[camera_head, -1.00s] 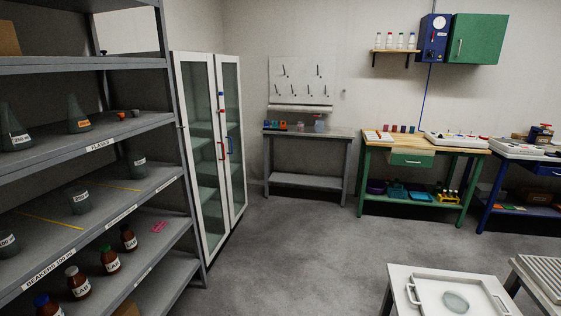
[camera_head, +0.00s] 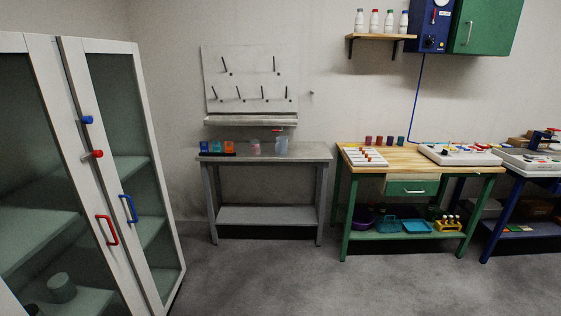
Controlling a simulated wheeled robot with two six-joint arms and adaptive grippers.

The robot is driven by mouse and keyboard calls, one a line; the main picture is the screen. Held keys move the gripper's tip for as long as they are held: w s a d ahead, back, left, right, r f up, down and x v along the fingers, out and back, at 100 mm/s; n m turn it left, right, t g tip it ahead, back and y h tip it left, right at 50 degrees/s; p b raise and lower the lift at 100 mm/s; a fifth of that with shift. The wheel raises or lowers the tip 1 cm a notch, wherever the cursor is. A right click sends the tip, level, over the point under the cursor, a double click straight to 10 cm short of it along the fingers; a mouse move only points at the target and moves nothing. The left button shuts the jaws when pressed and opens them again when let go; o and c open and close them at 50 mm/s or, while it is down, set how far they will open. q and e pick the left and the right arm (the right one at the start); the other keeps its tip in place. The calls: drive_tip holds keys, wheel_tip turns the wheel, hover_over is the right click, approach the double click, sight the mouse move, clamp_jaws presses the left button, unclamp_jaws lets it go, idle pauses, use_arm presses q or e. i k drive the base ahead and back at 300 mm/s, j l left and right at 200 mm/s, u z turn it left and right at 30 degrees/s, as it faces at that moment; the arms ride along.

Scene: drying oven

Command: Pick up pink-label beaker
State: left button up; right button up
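A small clear vessel with a pinkish tint (camera_head: 256,147) stands on the grey metal table (camera_head: 318,152) against the back wall. It may be the pink-label beaker, but it is too small to read any label. A taller clear container (camera_head: 282,146) with a red part at its top stands just to its right. Neither of my grippers is in view.
Blue and orange items (camera_head: 216,147) stand left on that table, below a pegboard (camera_head: 250,80). A white glass-door cabinet (camera_head: 150,190) is at left, a green wooden-topped bench (camera_head: 405,172) at right. Open grey floor (camera_head: 270,280) lies ahead.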

sight(255, 144)
drive_tip(key=i, duration=0.6)
drive_tip(key=i+l+u, duration=0.1)
drive_tip(key=i, duration=0.5)
drive_tip(key=i+l, duration=0.1)
drive_tip(key=i, duration=0.55)
drive_tip(key=i+l, duration=0.1)
drive_tip(key=i, duration=0.5)
drive_tip(key=i+l+u, duration=0.1)
drive_tip(key=i, duration=0.5)
